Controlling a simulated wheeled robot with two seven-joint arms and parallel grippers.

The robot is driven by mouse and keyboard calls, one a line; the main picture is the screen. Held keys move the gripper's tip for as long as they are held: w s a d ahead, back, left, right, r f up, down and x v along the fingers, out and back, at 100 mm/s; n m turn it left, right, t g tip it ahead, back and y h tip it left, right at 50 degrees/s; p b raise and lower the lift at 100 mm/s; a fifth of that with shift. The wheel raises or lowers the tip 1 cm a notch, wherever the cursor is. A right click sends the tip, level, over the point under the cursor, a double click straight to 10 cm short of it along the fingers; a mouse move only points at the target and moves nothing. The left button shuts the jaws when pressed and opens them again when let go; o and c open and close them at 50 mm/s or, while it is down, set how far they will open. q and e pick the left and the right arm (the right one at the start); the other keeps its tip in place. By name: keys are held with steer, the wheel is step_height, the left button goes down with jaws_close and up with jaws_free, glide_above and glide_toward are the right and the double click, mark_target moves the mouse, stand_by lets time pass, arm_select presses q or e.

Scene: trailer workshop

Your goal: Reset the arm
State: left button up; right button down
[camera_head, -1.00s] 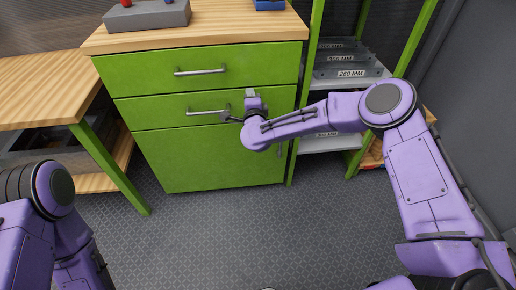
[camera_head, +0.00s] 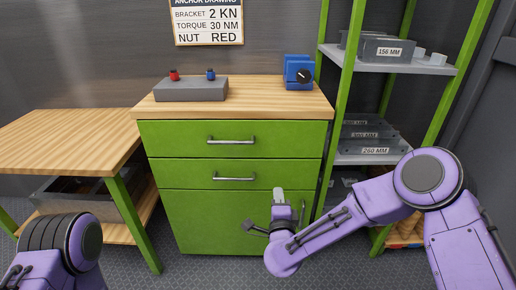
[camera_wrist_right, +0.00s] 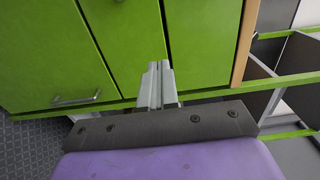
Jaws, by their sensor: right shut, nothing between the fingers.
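My right arm comes in from the right in the head view. Its gripper (camera_head: 279,197) is in front of the lower part of the green cabinet (camera_head: 215,222), apart from the drawer handles. In the right wrist view the gripper's fingers (camera_wrist_right: 158,84) are together with nothing between them, against a background of green cabinet fronts. My left arm shows only as a purple joint at the lower left of the head view. The left gripper is not in view.
The cabinet's wooden top holds a grey block (camera_head: 191,90) with red and blue knobs, and a blue device (camera_head: 299,72) with a black dial. A wooden table (camera_head: 66,139) stands left. A green-framed shelf (camera_head: 402,65) with labelled grey bins stands right. A sign (camera_head: 207,22) hangs behind.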

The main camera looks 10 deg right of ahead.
steer(key=s+d+f+n+g, duration=0.3)
steer(key=s+f+n+g, duration=0.1)
steer(key=s+f, duration=0.45)
steer(key=s+d+f+n+g+y, duration=0.1)
steer(key=s+d+f+n+g, duration=0.3)
steer(key=s+f, duration=0.5)
steer(key=s+d+f+n+g, duration=0.35)
steer(key=s+f, duration=0.35)
steer(key=s, duration=0.3)
steer(key=s+d+f+n+g+h, duration=0.1)
steer(key=s+d+f+g+h, duration=0.15)
steer(key=s+d, duration=0.65)
step_height(320, 180, up, 18)
steer(key=s+a+p, duration=0.1)
steer(key=a+p, duration=0.1)
steer(key=p, duration=1.5)
steer(key=shift+s+a+f+g+y, duration=0.2)
steer(key=shift+s+a+g+y, duration=0.1)
steer(key=shift+y, duration=0.05)
